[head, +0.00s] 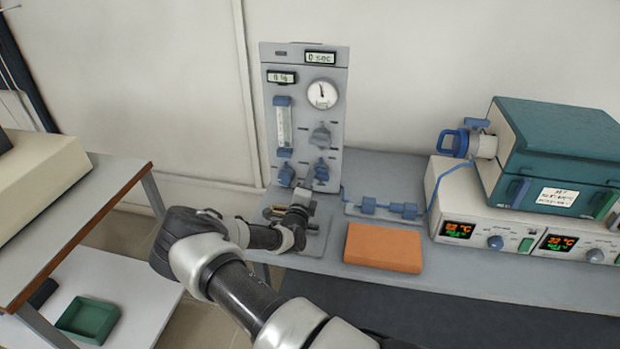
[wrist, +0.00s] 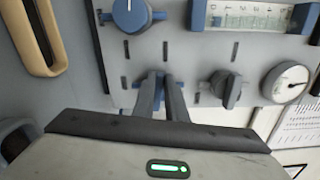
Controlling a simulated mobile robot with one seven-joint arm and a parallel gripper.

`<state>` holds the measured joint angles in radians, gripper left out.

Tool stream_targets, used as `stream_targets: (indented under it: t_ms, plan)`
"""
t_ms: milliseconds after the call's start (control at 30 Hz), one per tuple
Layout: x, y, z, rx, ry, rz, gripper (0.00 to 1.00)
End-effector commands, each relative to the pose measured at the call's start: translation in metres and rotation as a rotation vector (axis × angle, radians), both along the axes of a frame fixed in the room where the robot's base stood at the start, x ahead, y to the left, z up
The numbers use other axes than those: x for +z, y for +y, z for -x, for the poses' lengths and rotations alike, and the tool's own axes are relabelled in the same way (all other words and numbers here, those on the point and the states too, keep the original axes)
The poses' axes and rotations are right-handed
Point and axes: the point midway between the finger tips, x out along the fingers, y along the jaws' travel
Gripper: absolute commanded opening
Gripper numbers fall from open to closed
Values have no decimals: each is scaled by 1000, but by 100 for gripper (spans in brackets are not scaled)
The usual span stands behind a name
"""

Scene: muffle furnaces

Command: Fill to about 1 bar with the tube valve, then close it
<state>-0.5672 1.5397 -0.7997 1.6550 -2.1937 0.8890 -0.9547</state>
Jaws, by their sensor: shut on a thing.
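The grey gas panel (head: 300,60) stands upright on the bench with a round dial gauge (head: 322,95). Its needle points about straight up; the scale is too small to read. The gauge also shows in the wrist view (wrist: 287,82). My gripper (wrist: 162,84) is shut on the lower right blue knob (wrist: 146,84), its fingers hiding part of it. That knob also shows in the head view (head: 321,169). The lower left blue knob (wrist: 130,12) and the grey knob (wrist: 228,90) are free. I cannot read which knob is the tube valve.
A flow tube (head: 284,124) and small displays sit on the panel. Blue line fittings (head: 388,208) lie to its right, near an orange block (head: 383,248). A teal tube furnace (head: 555,140) stands further right. A side table (head: 70,205) is at left, with a green tray (head: 88,318) below.

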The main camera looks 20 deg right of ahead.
Motion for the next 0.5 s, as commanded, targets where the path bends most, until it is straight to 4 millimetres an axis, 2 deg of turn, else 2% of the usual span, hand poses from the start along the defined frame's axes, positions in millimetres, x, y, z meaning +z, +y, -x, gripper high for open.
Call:
stream_targets:
  t_ms: [500]
  plan:
    - [-5,0,0,-1,98,141,0]
